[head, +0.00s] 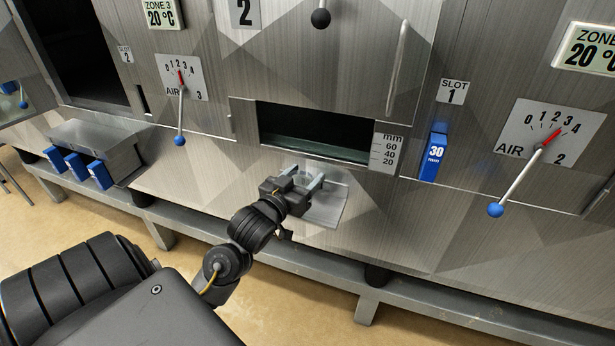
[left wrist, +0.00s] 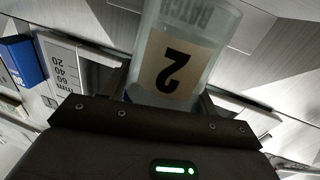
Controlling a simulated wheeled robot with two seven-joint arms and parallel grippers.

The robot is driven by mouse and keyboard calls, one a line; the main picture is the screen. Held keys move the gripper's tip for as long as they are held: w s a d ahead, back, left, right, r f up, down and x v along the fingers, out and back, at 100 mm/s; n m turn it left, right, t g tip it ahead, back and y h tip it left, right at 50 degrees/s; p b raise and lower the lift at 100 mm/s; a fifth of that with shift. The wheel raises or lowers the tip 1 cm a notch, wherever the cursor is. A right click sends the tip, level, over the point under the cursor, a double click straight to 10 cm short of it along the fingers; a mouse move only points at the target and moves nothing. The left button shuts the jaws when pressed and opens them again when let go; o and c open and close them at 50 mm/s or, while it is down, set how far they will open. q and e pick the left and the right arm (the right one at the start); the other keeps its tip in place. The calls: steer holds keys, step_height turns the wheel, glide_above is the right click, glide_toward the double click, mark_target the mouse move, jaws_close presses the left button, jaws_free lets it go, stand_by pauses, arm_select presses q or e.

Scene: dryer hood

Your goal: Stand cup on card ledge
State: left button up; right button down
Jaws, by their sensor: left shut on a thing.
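My left gripper (head: 302,179) is in front of the hood, just below the dark window opening. In the left wrist view its fingers are closed on both sides of a pale see-through cup (left wrist: 205,28). The cup carries a tan label with a black 2 and lettering that reads BATCH. In the head view the cup is mostly hidden between the fingers. A small grey metal ledge (head: 328,210) juts from the hood under the window, right at the gripper. I cannot tell whether the cup touches it. My right gripper is not in view.
A mm scale (head: 387,150) is right of the window. A blue 30 mm block (head: 433,156) sits below the Slot 1 label. Air levers with blue knobs (head: 179,140) (head: 495,210) stick out on both sides. Several blue blocks (head: 77,167) stand at a grey holder on the left.

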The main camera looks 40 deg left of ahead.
arm_select(q)
steer(key=shift+w+a+f, duration=0.1)
steer(key=shift+w+f, duration=0.2)
steer(key=shift+w, duration=0.35)
steer(key=shift+w+a+f, duration=0.1)
steer(key=shift+w+f, duration=0.15)
steer(key=shift+w, duration=0.35)
steer(key=shift+f, duration=0.3)
steer(key=shift+s+r, duration=0.1)
steer(key=shift+s, duration=0.05)
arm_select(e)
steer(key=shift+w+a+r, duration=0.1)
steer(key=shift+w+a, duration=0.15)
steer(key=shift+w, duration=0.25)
arm_select(q)
steer(key=o, duration=0.8)
steer(key=shift+f, duration=0.2)
steer(key=shift+c, duration=0.2)
steer(key=shift+o, duration=0.9)
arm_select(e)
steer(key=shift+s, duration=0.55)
